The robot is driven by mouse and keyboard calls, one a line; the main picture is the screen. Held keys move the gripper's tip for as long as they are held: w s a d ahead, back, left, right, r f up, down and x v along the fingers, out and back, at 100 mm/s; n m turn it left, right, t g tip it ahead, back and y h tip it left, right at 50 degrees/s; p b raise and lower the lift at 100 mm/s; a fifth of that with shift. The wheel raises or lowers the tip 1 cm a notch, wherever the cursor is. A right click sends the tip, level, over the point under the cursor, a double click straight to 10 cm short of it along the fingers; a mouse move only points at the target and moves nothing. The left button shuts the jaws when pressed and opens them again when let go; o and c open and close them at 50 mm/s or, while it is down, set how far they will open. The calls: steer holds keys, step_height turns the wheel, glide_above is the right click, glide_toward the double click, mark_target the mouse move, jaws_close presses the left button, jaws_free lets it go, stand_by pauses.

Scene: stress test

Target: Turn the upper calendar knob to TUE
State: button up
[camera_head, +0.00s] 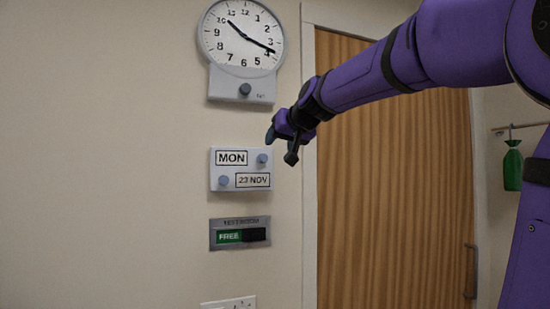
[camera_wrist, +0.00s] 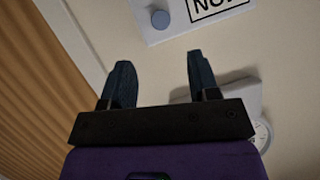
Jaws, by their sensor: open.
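The calendar panel (camera_head: 240,186) is a pale plate on the wall with two blue-grey knobs. Its upper window (camera_head: 232,158) reads MON and its lower window (camera_head: 253,180) reads 23 NOV. The upper knob (camera_head: 262,158) is right of MON; the lower knob (camera_head: 224,181) is left of the date. In the wrist view the panel is upside down at the top edge, with the upper knob (camera_wrist: 160,18) beyond my fingertips. My gripper (camera_head: 281,147) is open and empty, up and right of the upper knob. Its two dark fingers (camera_wrist: 160,65) are apart, with the knob clear of them.
A wall clock (camera_head: 241,38) with a knob (camera_head: 245,90) on its lower box is above the calendar. A FREE slider sign (camera_head: 240,233) and a socket plate (camera_head: 230,303) are below. A wooden door (camera_head: 395,180) and a green hanging item (camera_head: 513,166) are right.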

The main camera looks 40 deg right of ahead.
mark_target(264, 158)
steer(key=x, duration=1)
steer(key=shift+a, duration=0.1)
steer(key=c, duration=0.9)
